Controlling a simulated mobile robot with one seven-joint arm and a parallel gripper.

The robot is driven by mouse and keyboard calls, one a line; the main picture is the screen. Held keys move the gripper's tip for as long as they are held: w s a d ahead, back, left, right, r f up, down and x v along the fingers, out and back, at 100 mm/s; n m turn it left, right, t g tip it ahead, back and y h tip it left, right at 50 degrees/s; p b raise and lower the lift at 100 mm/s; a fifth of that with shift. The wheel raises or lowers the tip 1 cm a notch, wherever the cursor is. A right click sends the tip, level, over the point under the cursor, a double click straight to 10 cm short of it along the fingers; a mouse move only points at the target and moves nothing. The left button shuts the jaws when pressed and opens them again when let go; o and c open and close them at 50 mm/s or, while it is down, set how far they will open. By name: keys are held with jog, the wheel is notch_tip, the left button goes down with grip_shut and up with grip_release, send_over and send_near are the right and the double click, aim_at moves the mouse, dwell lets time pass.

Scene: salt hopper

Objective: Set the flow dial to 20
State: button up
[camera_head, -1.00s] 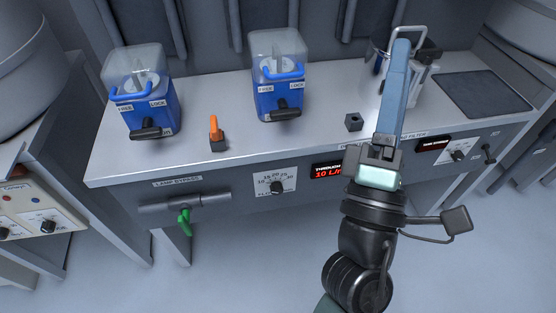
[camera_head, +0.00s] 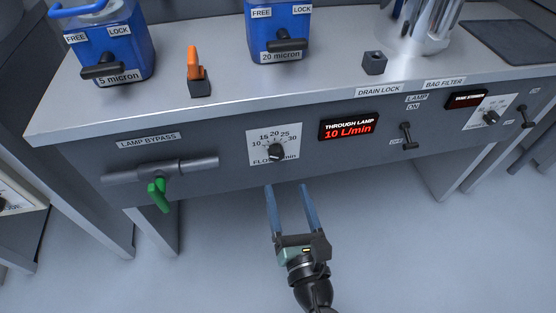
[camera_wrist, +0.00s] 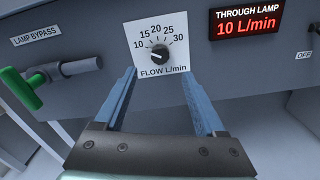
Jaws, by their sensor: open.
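The flow dial (camera_head: 276,152) is a small black knob on a white scale plate (camera_head: 259,151) on the bench's front panel. The plate is marked 10, 15, 20, 25, 30 and "FLOW L/min". In the wrist view the knob (camera_wrist: 160,53) has its light pointer mark toward the left, near 10. The red display (camera_head: 348,128) beside it reads "THROUGH LAMP 10 L/min". My gripper (camera_head: 288,187) is open and empty, its two blue fingers pointing at the panel just below the dial. In the wrist view the dial sits between and beyond the fingertips, apart from them.
Left of the dial is the lamp bypass pipe with a green handle (camera_head: 158,194). To the right are a black lamp switch (camera_head: 408,136) and another dial (camera_head: 491,117). Blue canisters and an orange-handled part (camera_head: 195,68) stand on the bench top. Space below the panel is open.

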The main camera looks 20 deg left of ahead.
aim_at(277, 157)
jog(key=b+x, duration=0.1)
jog(key=x, duration=0.8)
jog(key=shift+w+a+b, duration=0.15)
jog(key=shift+w+b, duration=0.05)
jog(key=shift+b, duration=0.15)
grip_shut()
